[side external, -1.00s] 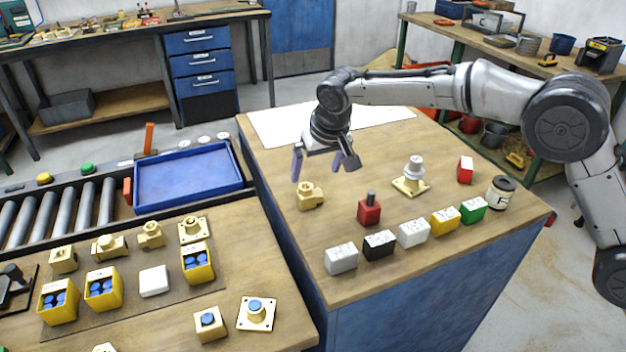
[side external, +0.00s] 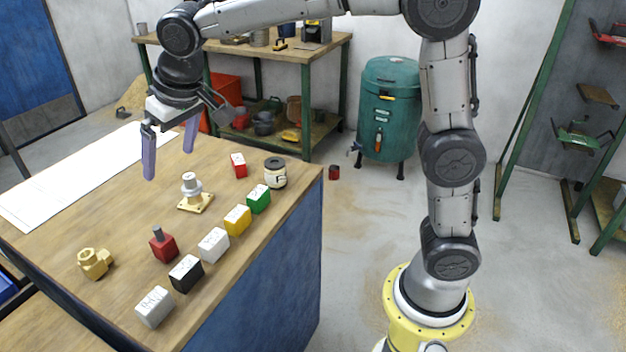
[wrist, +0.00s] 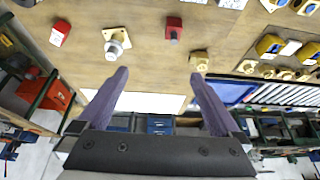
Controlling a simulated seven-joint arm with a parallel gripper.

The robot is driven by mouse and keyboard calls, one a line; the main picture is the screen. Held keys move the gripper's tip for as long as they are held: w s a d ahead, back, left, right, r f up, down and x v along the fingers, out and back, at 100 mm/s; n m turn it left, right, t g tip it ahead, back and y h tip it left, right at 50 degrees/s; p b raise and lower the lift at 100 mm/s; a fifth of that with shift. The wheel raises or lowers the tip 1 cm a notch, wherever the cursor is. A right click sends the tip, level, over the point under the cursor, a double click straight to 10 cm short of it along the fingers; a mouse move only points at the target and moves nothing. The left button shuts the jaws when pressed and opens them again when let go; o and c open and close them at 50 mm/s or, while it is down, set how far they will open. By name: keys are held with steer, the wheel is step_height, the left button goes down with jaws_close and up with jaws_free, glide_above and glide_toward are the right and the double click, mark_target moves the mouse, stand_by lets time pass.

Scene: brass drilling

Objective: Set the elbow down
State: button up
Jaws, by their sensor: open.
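The brass elbow (side external: 95,263) rests on the wooden bench top at its left front, with nothing holding it. In the wrist view the elbow (wrist: 199,58) shows near the right fingertip. My gripper (side external: 169,160) is open and empty, its two purple fingers pointing down above the bench, well apart from the elbow. The spread fingers (wrist: 160,76) have nothing between them in the wrist view.
A red block with a dark peg (side external: 163,244) stands right of the elbow. A brass flange with a pale stem (side external: 194,193) is behind it. Several labelled blocks, including a white one (side external: 213,244), line the front edge. A white sheet (side external: 95,180) covers the back.

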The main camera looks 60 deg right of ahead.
steer(key=s+d+r, duration=0.1)
steer(key=s+d, duration=0.3)
steer(key=s, duration=0.4)
steer(key=s+d+r, duration=0.1)
steer(key=s+d, duration=0.3)
steer(key=s, duration=0.3)
steer(key=s+d+f, duration=0.1)
steer(key=s+f, duration=0.2)
steer(key=s, duration=0.4)
steer(key=s+d+f, duration=0.2)
steer(key=s+f, duration=0.1)
steer(key=s, duration=0.4)
steer(key=shift+d+f+t, duration=0.25)
steer(key=shift+f+t, duration=0.05)
steer(key=shift+t, duration=0.1)
